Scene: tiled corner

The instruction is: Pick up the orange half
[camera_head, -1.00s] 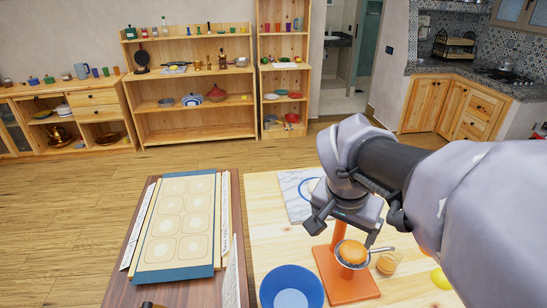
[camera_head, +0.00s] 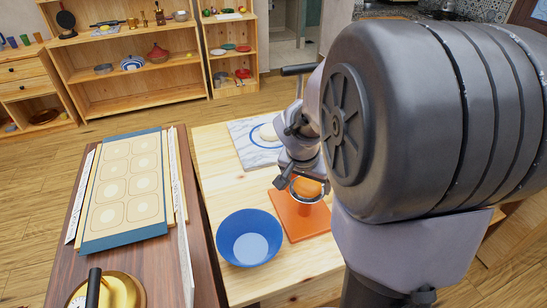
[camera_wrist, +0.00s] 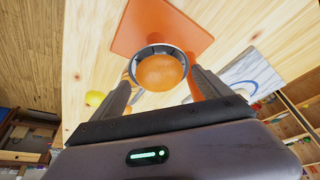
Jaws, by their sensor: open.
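The orange half (camera_head: 308,187) sits in a dark-rimmed round holder above an orange square base (camera_head: 298,224) on the light wooden table. In the wrist view, the orange half (camera_wrist: 161,72) lies cut side hidden, its rounded skin facing my camera, inside the grey ring (camera_wrist: 140,62). My gripper (camera_head: 298,181) is over the holder; in the wrist view my open gripper (camera_wrist: 163,84) has one finger on each side of the orange half. I cannot tell whether the fingers touch it. The arm hides part of the table to the right.
A blue bowl (camera_head: 222,236) stands left of the orange base. A marble board (camera_head: 243,140) with a pale round item lies behind. A dark table (camera_head: 150,262) with a patterned mat is at left.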

